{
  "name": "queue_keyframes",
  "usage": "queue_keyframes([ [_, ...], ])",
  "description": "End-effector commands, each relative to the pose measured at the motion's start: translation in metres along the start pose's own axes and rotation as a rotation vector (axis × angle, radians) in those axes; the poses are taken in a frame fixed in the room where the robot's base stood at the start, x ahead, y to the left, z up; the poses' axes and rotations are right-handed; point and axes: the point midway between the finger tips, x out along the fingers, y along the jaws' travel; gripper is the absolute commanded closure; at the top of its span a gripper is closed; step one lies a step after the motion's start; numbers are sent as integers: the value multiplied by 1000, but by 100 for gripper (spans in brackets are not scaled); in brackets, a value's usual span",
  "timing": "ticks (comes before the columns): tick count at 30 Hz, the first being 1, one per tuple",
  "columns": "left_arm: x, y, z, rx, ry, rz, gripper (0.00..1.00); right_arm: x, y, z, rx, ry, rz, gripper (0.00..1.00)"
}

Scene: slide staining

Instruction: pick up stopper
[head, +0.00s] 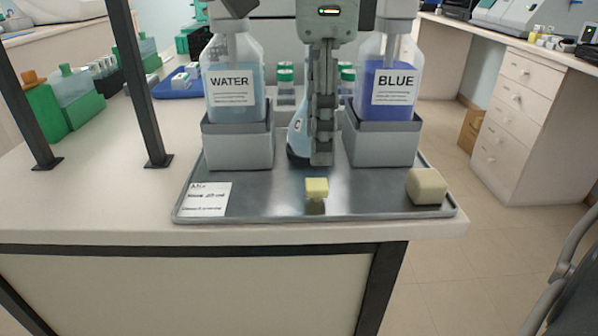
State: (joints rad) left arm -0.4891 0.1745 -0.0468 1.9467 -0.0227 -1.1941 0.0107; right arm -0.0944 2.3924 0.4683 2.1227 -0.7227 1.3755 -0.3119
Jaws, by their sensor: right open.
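A small pale yellow block (316,187), which looks like the stopper, sits on the metal tray (270,203) near its front edge, centre. My right gripper (321,157) points down from the top, above and behind the yellow block and apart from it. Its fingers look narrow from this side and hold nothing that I can see. Behind it a flask (298,140) with a dark base and a letter C is partly hidden by the fingers. My left gripper does not show clearly.
A WATER bottle (230,88) and a BLUE bottle (390,85) stand in grey holders on either side of my right gripper. A larger beige block (427,187) lies at the tray's right, a label card (207,199) at its left. Black posts (139,80) rise at left.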

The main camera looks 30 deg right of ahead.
Motion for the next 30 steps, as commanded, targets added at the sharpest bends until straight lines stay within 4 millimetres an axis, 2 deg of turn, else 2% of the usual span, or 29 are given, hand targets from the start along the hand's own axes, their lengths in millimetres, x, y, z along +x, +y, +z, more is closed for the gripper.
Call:
queue_keyframes([
  [10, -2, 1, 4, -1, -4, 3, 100, 45, -4, 4, -1, 4, 6, 50],
  [15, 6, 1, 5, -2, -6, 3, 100, 66, -5, 5, -1, 2, 5, 50],
  [23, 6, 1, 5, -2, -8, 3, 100, 70, -5, 5, -1, 0, 2, 50],
  [25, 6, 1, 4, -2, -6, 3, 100, 70, -5, 5, -1, 0, 2, 55],
  [30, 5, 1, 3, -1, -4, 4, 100, 70, -5, 5, 0, 0, 2, 76],
])
